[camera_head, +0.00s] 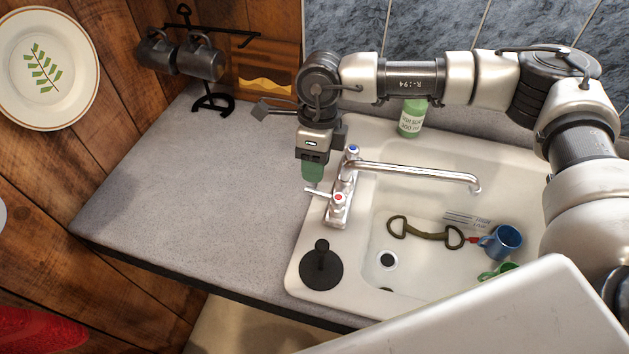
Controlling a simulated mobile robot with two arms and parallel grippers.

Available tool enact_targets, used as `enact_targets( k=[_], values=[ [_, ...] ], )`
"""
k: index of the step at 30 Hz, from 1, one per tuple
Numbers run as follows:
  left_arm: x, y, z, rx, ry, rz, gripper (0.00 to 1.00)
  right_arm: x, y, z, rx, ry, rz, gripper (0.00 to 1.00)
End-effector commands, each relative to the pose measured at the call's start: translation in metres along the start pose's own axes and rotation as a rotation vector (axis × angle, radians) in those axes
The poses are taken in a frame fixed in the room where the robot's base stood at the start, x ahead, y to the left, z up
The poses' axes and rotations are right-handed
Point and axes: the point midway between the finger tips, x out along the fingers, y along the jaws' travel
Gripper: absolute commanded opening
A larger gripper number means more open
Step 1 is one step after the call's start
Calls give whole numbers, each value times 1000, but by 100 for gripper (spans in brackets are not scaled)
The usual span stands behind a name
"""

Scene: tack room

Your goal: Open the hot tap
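The hot tap (339,198) has a red-marked top and a chrome lever pointing left, on the near end of the chrome faucet base. The blue-marked cold tap (353,151) is at the far end, and the spout (420,171) reaches right over the sink. My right gripper (312,178) points down with its green tip just above and behind the hot tap's lever. A small gap seems to show, but contact is hard to judge. Its fingers are seen edge-on, so their opening is hidden. My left gripper is out of view.
The white sink (372,262) holds a strap with two loops (425,234), a blue mug (501,242) and a green item (497,271). A green bottle (411,119) stands behind. The left counter (190,190) is mostly clear; a mug rack (213,103) stands at its back.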

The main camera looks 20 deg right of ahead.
Motion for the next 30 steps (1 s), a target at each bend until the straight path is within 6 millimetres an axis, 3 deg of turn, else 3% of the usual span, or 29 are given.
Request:
enact_targets(
  k=[9, 21, 29, 30],
  values=[
    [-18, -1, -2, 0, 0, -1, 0, 48, 1, 0, 1, 1, 2, 39],
    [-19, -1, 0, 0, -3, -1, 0, 58, 0, 0, 0, 0, 1, 39],
    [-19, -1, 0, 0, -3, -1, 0, 57, 0, 0, 0, 0, 0, 1],
    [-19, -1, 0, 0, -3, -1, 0, 57, 0, 0, 0, -1, 0, 0]
  ],
)
